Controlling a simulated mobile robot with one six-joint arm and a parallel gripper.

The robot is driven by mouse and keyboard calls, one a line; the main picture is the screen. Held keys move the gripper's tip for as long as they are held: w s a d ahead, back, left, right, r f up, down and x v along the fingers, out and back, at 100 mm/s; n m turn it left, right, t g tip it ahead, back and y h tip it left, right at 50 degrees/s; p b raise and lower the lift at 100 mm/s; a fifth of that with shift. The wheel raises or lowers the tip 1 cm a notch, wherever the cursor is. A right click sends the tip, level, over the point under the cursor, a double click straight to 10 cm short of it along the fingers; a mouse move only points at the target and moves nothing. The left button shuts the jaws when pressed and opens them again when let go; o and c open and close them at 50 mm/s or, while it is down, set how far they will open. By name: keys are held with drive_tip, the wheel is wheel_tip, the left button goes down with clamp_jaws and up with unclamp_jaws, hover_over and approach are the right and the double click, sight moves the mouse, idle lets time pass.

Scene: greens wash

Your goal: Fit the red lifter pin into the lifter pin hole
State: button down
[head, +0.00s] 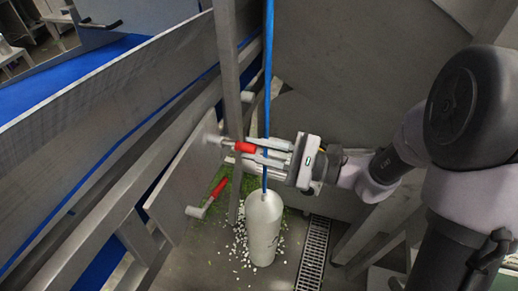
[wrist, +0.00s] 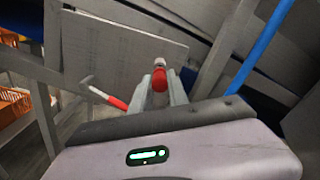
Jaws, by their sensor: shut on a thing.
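My gripper (head: 256,150) reaches in from the right and is shut on a red pin (head: 243,147). The pin points left, its pale metal end close to the upper part of a grey metal plate (head: 178,186). I cannot tell whether that end is in a hole; no hole shows clearly. In the wrist view the red pin (wrist: 159,78) sits between the fingertips (wrist: 160,92), its pale tip pointing away toward the plate's right edge. A second red-handled piece (head: 219,187) with a pale metal end sits lower on the plate; it also shows in the wrist view (wrist: 117,103).
A blue hose (head: 267,80) hangs down beside my gripper into a white cylinder (head: 263,226) on the floor, with pale bits scattered around. A steel post (head: 229,70) stands behind the pin. A floor drain (head: 312,250) lies right; a blue belt (head: 70,72) runs left.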

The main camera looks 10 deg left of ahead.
sight(242, 147)
drive_tip(key=shift+w+a, duration=0.1)
drive_tip(key=shift+a, duration=1.3)
drive_tip(key=c, duration=1.2)
unclamp_jaws()
drive_tip(key=shift+a, duration=0.15)
drive_tip(key=s+d+p, duration=0.1)
drive_tip(key=d+p, duration=0.1)
drive_tip(key=d, duration=1.6)
drive_tip(key=s+a+f+n+g+h+b, duration=0.2)
drive_tip(key=s+n+g+h+b, duration=0.15)
drive_tip(key=s+n+h, duration=0.45)
drive_tip(key=s+d+t+h, duration=0.1)
drive_tip(key=d+t+h, duration=0.1)
drive_tip(key=s+d+r+t+h+b, duration=0.1)
drive_tip(key=d+t+h, duration=0.2)
drive_tip(key=s+d+r+t+h+b, duration=0.1)
drive_tip(key=d+t+h, duration=0.1)
drive_tip(key=h, duration=0.1)
drive_tip(key=shift+s+d+n+t, duration=0.3)
drive_tip(key=shift+s+t, duration=0.05)
